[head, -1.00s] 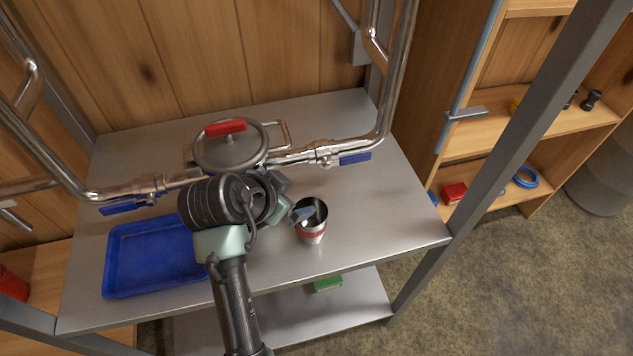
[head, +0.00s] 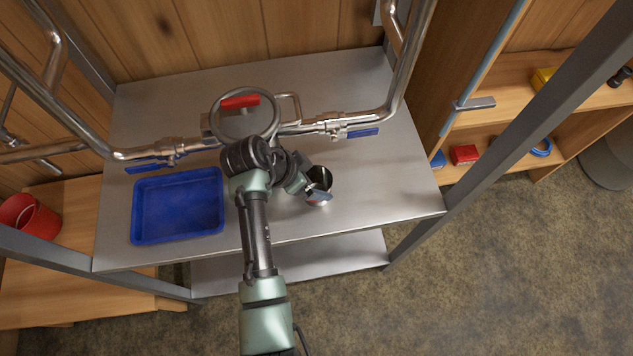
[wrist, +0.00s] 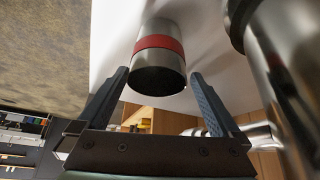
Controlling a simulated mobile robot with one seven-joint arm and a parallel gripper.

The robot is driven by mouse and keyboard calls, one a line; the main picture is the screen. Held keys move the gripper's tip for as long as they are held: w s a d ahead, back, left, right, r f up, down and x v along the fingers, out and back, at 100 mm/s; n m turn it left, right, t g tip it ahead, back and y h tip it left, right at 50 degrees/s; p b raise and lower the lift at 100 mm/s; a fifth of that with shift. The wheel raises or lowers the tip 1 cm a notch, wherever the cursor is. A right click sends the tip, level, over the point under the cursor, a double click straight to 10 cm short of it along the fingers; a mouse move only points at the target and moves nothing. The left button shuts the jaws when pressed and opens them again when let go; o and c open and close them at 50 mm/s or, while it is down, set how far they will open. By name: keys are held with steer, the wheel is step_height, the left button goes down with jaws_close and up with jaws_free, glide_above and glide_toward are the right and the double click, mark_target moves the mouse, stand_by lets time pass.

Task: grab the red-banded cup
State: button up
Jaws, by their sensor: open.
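The red-banded cup (head: 322,178) is a metal cup standing upright on the steel table, right of the blue tray. In the head view my gripper (head: 310,190) is at its near left side and hides much of its wall and band. In the wrist view the cup (wrist: 158,62) appears upside down, with its red band across the middle. My gripper (wrist: 160,82) is open there, one finger on each side of the cup's lower part in the picture. I see gaps at both sides and cannot tell how deep the cup sits between the fingers.
The blue tray (head: 178,206) lies left on the steel table (head: 400,190). The table's right part is clear. A red bucket (head: 28,216) is at far left.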

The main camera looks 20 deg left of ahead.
mark_target(326, 186)
steer(key=shift+s+p+x, duration=0.15)
steer(key=shift+p+x, duration=0.1)
steer(key=shift+x, duration=1.2)
steer(key=shift+s+p+x, duration=0.15)
steer(key=shift+p+x, duration=0.1)
steer(key=shift+x, duration=1.2)
steer(key=shift+f, duration=0.15)
steer(key=shift+c, duration=0.3)
steer(key=c, duration=1.1)
